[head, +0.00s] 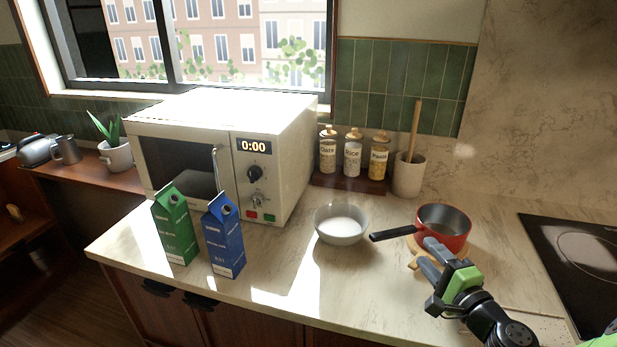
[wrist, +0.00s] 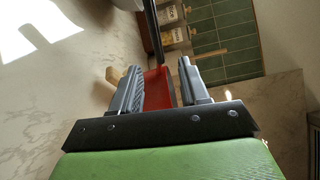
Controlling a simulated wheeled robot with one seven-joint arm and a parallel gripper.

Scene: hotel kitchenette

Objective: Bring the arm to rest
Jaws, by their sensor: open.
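My gripper (head: 432,262) is at the right of the counter in the head view, in front of the red pot (head: 456,244). Its jaws are open in the wrist view (wrist: 158,85), with the red side of the pot (wrist: 157,88) showing between and beyond the fingers. Nothing is held between the jaws. Whether a finger touches the pot, I cannot tell. The pot stands upright on a wooden trivet (head: 413,264), its dark handle (head: 392,234) pointing left.
A bowl of white contents (head: 341,224) stands left of the pot. Green (head: 175,226) and blue (head: 223,236) cartons stand before the microwave (head: 215,150). Jars (head: 352,155) and a utensil crock (head: 408,174) are behind. A dark cooktop (head: 577,250) is at right. The front middle counter is clear.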

